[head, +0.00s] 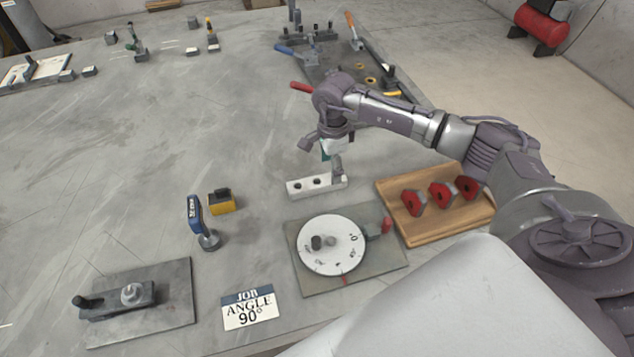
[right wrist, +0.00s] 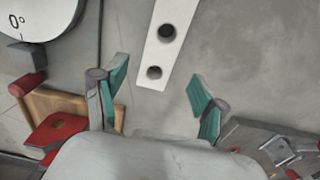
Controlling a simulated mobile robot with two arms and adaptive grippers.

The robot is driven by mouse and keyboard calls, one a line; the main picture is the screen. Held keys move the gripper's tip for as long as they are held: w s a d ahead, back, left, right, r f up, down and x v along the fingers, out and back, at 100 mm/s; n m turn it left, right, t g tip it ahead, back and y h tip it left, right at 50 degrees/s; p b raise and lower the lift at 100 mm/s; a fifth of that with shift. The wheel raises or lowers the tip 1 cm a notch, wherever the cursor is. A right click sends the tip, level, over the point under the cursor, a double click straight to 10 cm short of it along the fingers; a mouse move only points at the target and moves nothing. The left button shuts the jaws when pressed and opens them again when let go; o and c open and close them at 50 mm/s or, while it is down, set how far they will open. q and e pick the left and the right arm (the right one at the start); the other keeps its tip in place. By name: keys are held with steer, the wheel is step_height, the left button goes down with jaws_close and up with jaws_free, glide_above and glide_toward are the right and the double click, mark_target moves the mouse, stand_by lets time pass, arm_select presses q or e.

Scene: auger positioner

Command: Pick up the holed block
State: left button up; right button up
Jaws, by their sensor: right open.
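The holed block (head: 303,187) is a long white bar with dark round holes in its top. It lies on the grey table, just behind the round dial. My right gripper (head: 332,163) is over the block's right end and partly hides it in the head view. In the right wrist view, the block (right wrist: 166,55) runs from the top edge down, and its near end shows between the spread teal fingertips of the right gripper (right wrist: 158,88). The gripper is open and empty. I cannot tell the exact gap above the block. My left gripper is not in view.
A dial plate (head: 309,281) lies in front of the block. A wooden tray (head: 420,237) with red blocks is to its right. A tool-laden dark plate (head: 335,62) is behind.

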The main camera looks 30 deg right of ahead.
mark_target(329, 177)
step_height(329, 177, down, 4)
steer(key=shift+s+a+f+p, duration=0.1)
steer(key=shift+a+p, duration=0.05)
steer(key=shift+p, duration=0.3)
jaws_close()
steer(key=shift+r, duration=0.2)
